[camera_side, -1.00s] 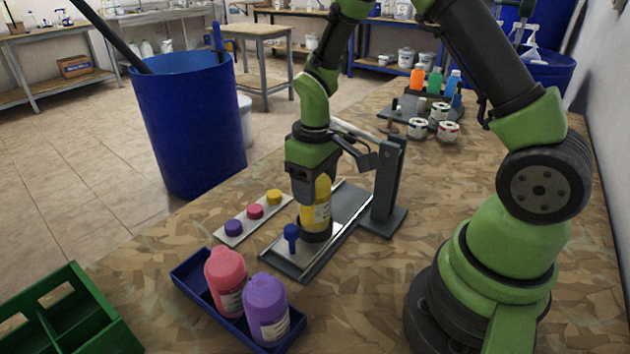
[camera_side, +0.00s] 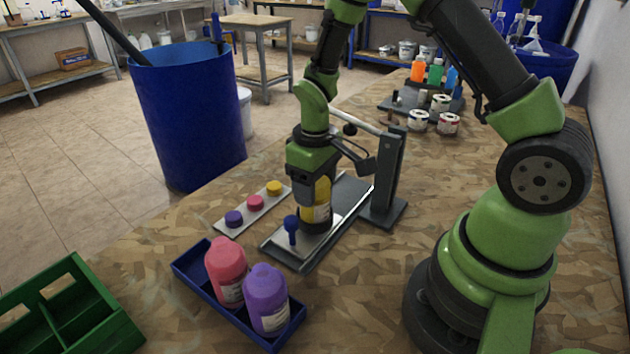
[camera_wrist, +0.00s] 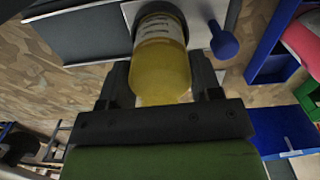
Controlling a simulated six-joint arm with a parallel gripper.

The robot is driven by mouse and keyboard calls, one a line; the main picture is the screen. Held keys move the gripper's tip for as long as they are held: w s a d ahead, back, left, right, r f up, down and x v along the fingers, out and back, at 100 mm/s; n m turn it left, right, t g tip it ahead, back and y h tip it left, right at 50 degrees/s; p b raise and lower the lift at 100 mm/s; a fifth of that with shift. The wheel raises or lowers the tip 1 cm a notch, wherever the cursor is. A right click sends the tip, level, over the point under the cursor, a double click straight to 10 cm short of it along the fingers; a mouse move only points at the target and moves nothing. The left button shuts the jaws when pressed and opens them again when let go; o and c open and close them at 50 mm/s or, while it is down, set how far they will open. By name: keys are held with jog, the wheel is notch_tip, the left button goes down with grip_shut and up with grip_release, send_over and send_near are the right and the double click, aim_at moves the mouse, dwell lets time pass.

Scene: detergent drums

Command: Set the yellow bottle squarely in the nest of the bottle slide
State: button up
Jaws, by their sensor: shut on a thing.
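My gripper (camera_side: 315,195) points down and is shut on the yellow bottle (camera_side: 320,190), with a finger on either side of its upper body. The bottle stands about upright, its pale label facing outward. Its lower end is at the dark round nest (camera_side: 316,228) near the front end of the bottle slide (camera_side: 300,262). The wrist view shows the bottle (camera_wrist: 162,65) between the fingers, with its base at the nest. I cannot tell whether it is fully seated. A blue knob (camera_side: 291,228) stands on the slide beside the nest.
The slide's upright post (camera_side: 388,180) and lever are close behind my gripper. A strip with three caps (camera_side: 255,204) lies left. A blue tray (camera_side: 205,275) holds a pink bottle (camera_side: 227,272) and a purple bottle (camera_side: 266,300) in front. A green crate (camera_side: 70,310) is front left.

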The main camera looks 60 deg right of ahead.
jog(key=o, duration=1.4)
jog(key=shift+c, duration=0.2)
jog(key=shift+r, duration=3.75)
jog(key=shift+r, duration=0.3)
jog(key=s+a+r+m+t+y, duration=0.1)
jog(key=s+a+r+m+t, duration=0.1)
jog(key=s+r, duration=0.5)
jog(key=s+a+r+m+t+y, duration=0.1)
jog(key=s+a+r+m+t, duration=0.1)
jog(key=s+r+t, duration=0.3)
notch_tip(320, 180, up, 3)
jog(key=s+a, duration=0.1)
jog(key=s, duration=0.1)
jog(key=shift+s+a+m, duration=0.3)
jog(key=shift+a, duration=0.1)
